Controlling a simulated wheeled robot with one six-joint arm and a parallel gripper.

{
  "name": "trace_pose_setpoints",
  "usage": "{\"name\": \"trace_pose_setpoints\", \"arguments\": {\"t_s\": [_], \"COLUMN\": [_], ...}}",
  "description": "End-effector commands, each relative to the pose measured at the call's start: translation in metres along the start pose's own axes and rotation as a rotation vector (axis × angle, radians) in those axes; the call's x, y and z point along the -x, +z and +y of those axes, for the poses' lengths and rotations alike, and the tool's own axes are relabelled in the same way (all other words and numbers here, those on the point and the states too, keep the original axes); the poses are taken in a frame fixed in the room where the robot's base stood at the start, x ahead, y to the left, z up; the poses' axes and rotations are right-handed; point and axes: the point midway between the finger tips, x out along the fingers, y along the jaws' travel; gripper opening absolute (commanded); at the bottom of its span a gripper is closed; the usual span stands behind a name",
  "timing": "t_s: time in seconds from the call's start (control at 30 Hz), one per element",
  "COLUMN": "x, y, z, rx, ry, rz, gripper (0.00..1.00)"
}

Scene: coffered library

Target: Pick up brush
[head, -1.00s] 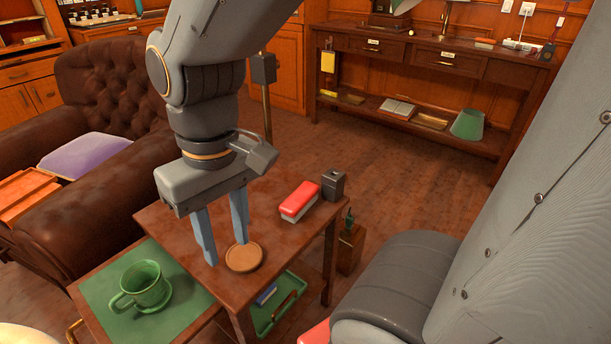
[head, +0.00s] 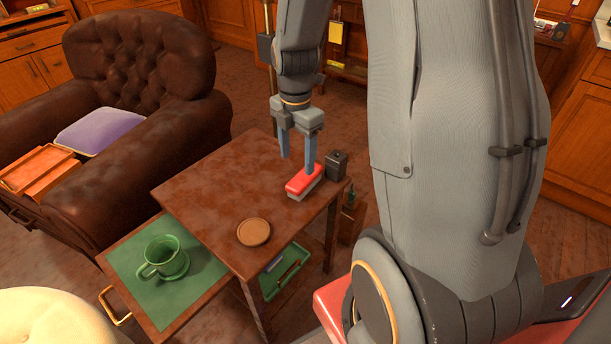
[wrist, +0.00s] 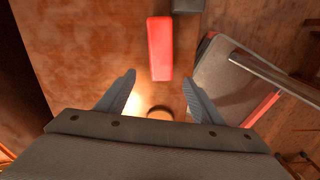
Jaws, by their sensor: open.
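The brush (head: 305,182) has a red top and a pale underside, and lies on the wooden side table (head: 225,185) near its right edge. In the wrist view the brush (wrist: 160,47) is ahead of the fingers, centred between them but beyond their tips. My gripper (head: 298,165) points down with its fingers apart and nothing between them. In the head view the right finger overlaps the brush's top; the wrist view shows the gripper (wrist: 158,92) short of it. Whether a finger touches the brush cannot be told.
A dark small box (head: 336,165) stands just behind the brush. A round brown coaster (head: 254,232) lies at the table's front. A green cup (head: 164,258) sits on a lower green-topped surface. A leather armchair (head: 140,65) stands left. The table's left part is clear.

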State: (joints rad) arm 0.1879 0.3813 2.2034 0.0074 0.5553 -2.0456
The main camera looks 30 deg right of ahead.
Motion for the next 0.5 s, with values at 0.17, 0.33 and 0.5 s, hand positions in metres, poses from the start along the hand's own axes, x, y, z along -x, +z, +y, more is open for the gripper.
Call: {"name": "trace_pose_setpoints", "arguments": {"t_s": [0.17, 0.33, 0.5], "x": [-0.013, -0.027, -0.045], "y": [0.026, 0.03, 0.03], "z": [-0.001, -0.002, -0.001], "rx": [0.153, 0.195, 0.195], "ry": [-0.004, -0.006, -0.005], "rz": [-0.002, -0.001, -0.001], "gripper": [0.61, 0.61, 0.61]}}
